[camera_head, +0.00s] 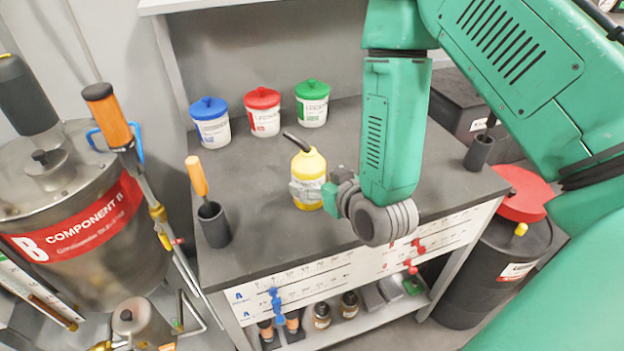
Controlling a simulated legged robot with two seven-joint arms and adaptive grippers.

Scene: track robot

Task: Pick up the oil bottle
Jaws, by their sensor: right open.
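The oil bottle (309,164) is yellow with a dark spout tilted to the left. It stands upright on the dark top of the workbench (262,235). My right gripper (318,190) is at the bottle's right side, close against it, with the green arm coming in from the upper right. It is open. A grey band crosses the bottle's middle; I cannot tell whether it is a label or a finger, nor whether the gripper touches the bottle. My left gripper is not in view.
Blue-lidded (210,121), red-lidded (263,111) and green-lidded (312,103) tubs stand behind the bottle. A dark cup with an orange-handled tool (213,223) stands at the bench's left edge. A similar dark cup (478,152) is at right. A large metal tank (70,220) is left of the bench.

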